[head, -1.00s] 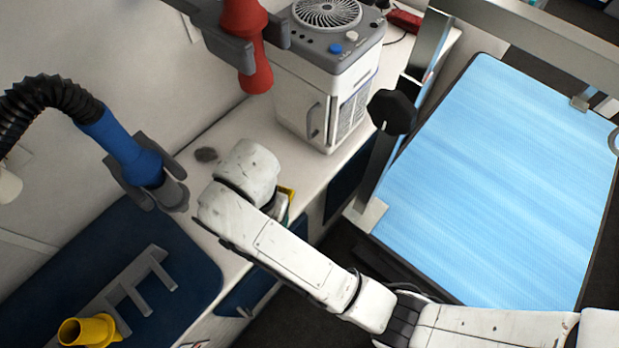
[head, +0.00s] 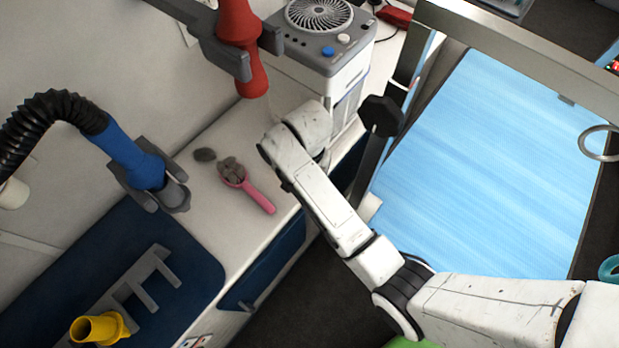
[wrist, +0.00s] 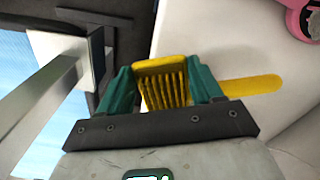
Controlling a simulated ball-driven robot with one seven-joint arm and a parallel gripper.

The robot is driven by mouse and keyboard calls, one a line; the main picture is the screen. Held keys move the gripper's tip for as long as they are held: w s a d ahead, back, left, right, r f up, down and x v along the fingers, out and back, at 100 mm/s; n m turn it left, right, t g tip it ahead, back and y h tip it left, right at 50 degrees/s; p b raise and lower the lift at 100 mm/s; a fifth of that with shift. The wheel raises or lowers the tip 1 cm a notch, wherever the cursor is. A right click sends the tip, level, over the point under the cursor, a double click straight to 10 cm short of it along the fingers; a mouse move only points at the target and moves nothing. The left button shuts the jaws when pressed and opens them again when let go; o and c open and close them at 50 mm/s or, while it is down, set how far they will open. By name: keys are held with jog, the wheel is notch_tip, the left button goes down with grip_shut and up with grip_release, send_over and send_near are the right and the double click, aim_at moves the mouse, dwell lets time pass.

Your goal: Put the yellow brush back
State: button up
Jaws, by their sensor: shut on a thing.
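The yellow brush (wrist: 160,80) shows in the wrist view, its toothed head between the two green fingers of my gripper (wrist: 165,88). My gripper is shut on it, and its yellow handle sticks out to the right past the right finger. In the head view my arm hides both gripper and brush; its wrist is over the counter's front edge, near the white dryer unit. A pink brush (head: 248,188) with a clump of grey fur at its head lies on the white counter, left of my arm. Part of it shows in the wrist view (wrist: 298,15).
A dryer unit (head: 345,85) stands at the back. A blue-ended hose (head: 135,155) and a red dryer (head: 237,45) hang in holders. The light-blue grooming table (head: 490,160) is at right.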

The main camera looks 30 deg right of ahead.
notch_tip(320, 180, down, 3)
jog(key=shift+r, duration=0.2)
jog(key=shift+d+f, duration=0.15)
jog(key=shift+f, duration=0.25)
jog(key=shift+f, duration=0.15)
jog(key=o, duration=1.1)
notch_tip(320, 180, up, 12)
jog(key=shift+r+p, duration=0.2)
jog(key=shift+p, duration=0.4)
jog(key=shift+f, duration=0.1)
